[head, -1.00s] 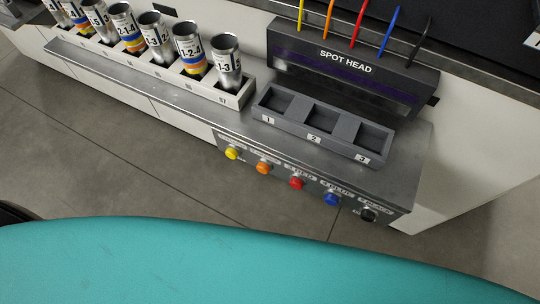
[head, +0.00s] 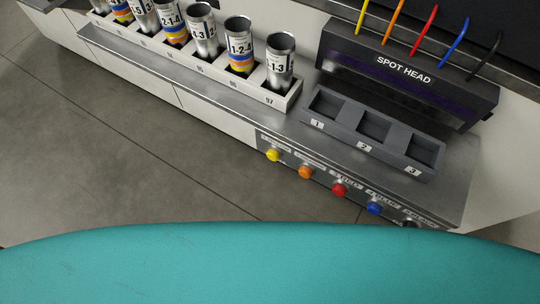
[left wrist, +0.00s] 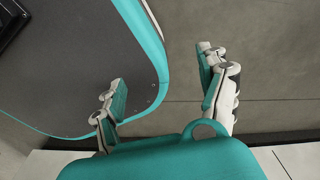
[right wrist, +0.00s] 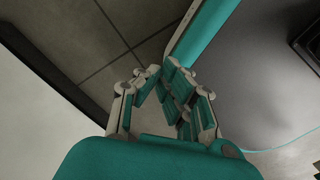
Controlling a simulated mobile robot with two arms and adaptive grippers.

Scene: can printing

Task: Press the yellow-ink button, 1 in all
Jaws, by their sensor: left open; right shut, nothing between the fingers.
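The yellow button (head: 273,155) is the leftmost in a row on the front face of the metal counter in the head view. It stands out from the panel and nothing touches it. My left gripper (left wrist: 160,75) is open and empty in the left wrist view, over bare floor and beside my own base. My right gripper (right wrist: 160,75) is shut and empty in the right wrist view, near my base. Neither gripper shows in the head view, so both are away from the button.
Orange (head: 305,172), red (head: 339,189) and blue (head: 375,208) buttons follow to the right, then a black one, partly hidden. Above them sit an empty three-slot tray (head: 325,127) and the spot head (head: 400,75). A can rack (head: 290,101) stands left. Grey floor (head: 120,150) is clear.

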